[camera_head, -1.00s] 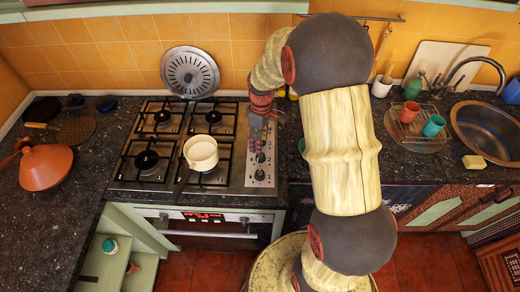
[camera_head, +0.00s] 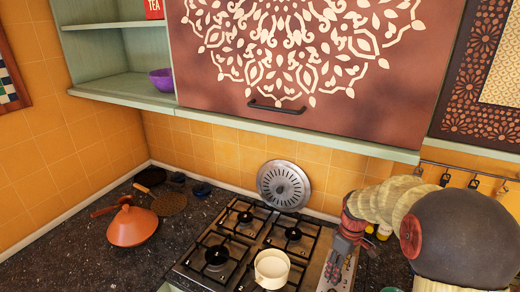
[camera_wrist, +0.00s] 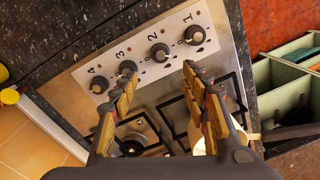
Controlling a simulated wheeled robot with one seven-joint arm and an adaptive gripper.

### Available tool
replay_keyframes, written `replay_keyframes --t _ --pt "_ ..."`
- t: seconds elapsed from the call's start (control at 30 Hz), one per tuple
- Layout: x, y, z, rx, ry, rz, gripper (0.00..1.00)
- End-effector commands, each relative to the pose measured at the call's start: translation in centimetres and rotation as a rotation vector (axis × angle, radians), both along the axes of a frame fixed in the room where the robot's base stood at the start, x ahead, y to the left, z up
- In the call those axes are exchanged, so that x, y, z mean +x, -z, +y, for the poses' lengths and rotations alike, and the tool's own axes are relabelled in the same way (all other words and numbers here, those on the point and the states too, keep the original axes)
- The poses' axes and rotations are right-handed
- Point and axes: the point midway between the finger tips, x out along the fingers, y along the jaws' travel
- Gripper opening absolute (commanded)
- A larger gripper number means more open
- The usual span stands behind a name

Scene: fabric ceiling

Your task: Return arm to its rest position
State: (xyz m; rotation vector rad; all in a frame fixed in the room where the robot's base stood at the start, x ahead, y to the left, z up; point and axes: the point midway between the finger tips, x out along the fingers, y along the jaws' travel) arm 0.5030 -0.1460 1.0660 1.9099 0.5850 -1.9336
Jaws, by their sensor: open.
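My gripper (camera_head: 338,262) hangs over the right side of the stove (camera_head: 237,258), beside its control panel, in the head view. In the wrist view my gripper (camera_wrist: 160,85) has its two fingers spread apart, with nothing between them. Beyond the fingers are the stove's knob panel (camera_wrist: 143,69), with knobs numbered 1 to 4, and part of the burner grates. My arm enters from the right in the head view and bends down to the gripper. A white pot (camera_head: 272,268) stands on a front burner, left of the gripper.
A wall cabinet (camera_head: 320,50) with a white pattern hangs above the stove. A green shelf (camera_head: 110,55) holds a purple bowl (camera_head: 162,80). A round metal lid (camera_head: 284,186) leans on the wall behind the stove. An orange tagine (camera_head: 132,226) stands on the left counter.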

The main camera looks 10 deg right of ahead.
Motion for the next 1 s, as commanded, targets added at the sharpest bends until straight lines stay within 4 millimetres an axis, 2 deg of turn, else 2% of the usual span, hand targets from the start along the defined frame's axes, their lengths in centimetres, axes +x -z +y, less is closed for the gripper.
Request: replay_keyframes --t 0.13,0.27,0.4,0.7,1.0 --pt "-0.3 0.2 0.1 -0.001 0.111 0.011 0.46" --pt "-2.8 1.0 0.8 0.0 0.263 0.059 0.46" --pt "-5.7 -1.0 2.1 -0.013 0.425 0.057 0.46" --pt "-11.1 -6.4 6.3 -0.026 0.627 -0.051 0.46" --pt "-17.7 -10.9 11.1 0.019 0.676 -0.268 0.46"
